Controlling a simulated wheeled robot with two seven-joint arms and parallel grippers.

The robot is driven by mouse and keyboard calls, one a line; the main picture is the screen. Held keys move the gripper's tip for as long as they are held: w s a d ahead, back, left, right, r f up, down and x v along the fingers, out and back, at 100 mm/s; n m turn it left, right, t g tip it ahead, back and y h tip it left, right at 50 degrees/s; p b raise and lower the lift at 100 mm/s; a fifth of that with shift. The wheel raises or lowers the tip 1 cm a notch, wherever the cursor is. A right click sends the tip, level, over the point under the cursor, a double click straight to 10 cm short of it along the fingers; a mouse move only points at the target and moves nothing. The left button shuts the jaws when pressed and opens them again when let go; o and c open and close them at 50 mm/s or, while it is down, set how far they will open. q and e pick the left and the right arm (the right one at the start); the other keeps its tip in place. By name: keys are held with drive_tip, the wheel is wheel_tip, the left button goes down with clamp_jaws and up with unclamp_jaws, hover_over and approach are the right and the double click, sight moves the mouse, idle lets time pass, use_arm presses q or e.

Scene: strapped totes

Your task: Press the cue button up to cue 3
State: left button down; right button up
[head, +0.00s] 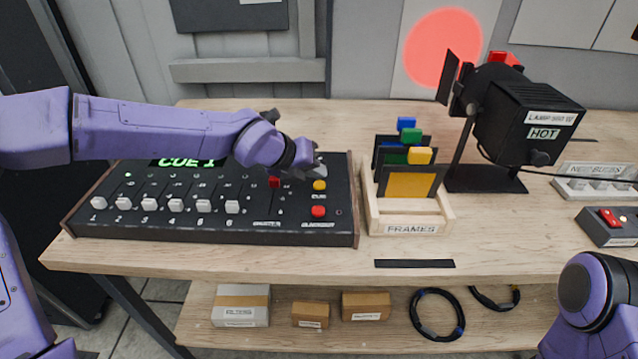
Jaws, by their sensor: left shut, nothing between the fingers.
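The black lighting console (220,217) with wooden end cheeks stands at the left of the table. Its green display (187,162) reads CUE 1, partly covered by my left arm. The yellow cue button (320,186) is at the console's right side, with a red button (318,211) below it. My left gripper (318,171) is shut and empty, pointing down just above and behind the yellow button. I cannot tell whether it touches anything. My right arm shows at the lower right corner, but its gripper is out of view.
A wooden frames rack (410,221) with coloured gel frames stands right of the console. A black lamp (520,115) marked HOT stands behind it, casting a red spot on the wall. A small box with a red switch (609,224) is at the right. The table front is mostly clear.

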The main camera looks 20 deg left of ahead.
sight(315, 185)
use_arm(q)
drive_tip(key=shift+f, duration=0.1)
idle(0.7)
drive_tip(key=shift+f+b, duration=0.35)
drive_tip(key=shift+b, duration=0.1)
drive_tip(key=shift+f+b, duration=0.4)
drive_tip(key=shift+b, duration=0.05)
idle(0.4)
drive_tip(key=shift+r, duration=0.1)
drive_tip(key=shift+r+p, duration=0.7)
drive_tip(key=shift+r+p, duration=2.05)
drive_tip(key=shift+r, duration=0.45)
drive_tip(key=shift+r, duration=0.15)
idle(0.5)
